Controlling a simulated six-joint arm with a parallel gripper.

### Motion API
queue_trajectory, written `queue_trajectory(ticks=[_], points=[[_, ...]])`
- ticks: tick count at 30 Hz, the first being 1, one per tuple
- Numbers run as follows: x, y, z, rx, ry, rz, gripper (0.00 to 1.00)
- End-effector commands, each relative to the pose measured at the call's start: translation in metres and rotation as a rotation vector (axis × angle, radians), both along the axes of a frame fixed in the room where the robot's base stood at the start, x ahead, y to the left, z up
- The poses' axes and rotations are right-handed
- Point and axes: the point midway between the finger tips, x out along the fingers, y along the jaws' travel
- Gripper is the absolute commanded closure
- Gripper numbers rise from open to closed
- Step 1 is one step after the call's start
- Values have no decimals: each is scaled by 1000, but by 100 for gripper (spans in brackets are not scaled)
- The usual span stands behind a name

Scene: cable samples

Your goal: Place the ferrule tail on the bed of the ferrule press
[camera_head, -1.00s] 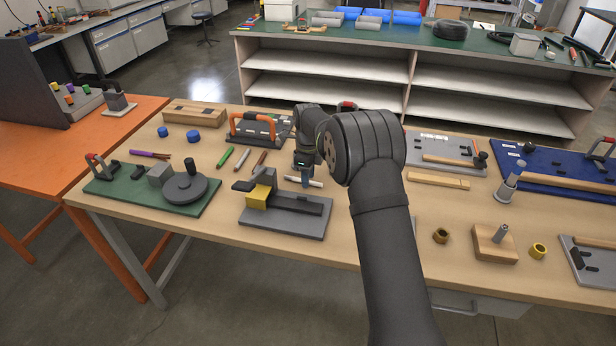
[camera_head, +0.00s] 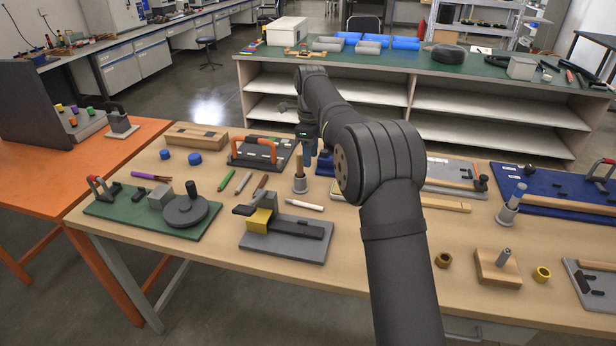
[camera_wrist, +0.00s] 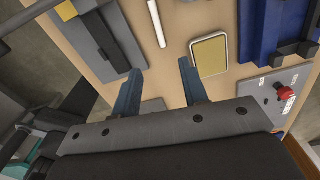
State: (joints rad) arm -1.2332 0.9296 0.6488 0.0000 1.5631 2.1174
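A slim white rod (camera_head: 304,205), which looks like the ferrule tail, lies on the wooden table. It also shows in the wrist view (camera_wrist: 156,22). The likely ferrule press (camera_head: 288,238) has a grey base, a dark bar-like bed and a yellow block with a dark top at its left. It lies just in front of the rod, and part of it shows at the wrist view's upper left (camera_wrist: 102,28). My gripper (camera_wrist: 160,70) is open, with its two blue fingers apart and nothing between them. In the head view it (camera_head: 308,160) hangs above the table, behind the rod.
An orange-handled fixture (camera_head: 262,152) stands behind. A yellow pad (camera_wrist: 209,55) shows in the wrist view. A green board (camera_head: 130,208) lies left.

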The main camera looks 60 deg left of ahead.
Motion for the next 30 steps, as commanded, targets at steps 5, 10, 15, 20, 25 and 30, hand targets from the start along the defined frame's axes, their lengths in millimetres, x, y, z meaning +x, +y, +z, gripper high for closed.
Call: queue_trajectory(ticks=[5,10,15,20,25,30], points=[[0,0,0,0,0,0,60],[0,0,0,0,0,0,60],[10,-10,-3,35,48,6,60],[32,-36,-9,154,162,15,60],[46,-56,-11,270,233,5,60],[47,-58,-22,304,253,0,60]])
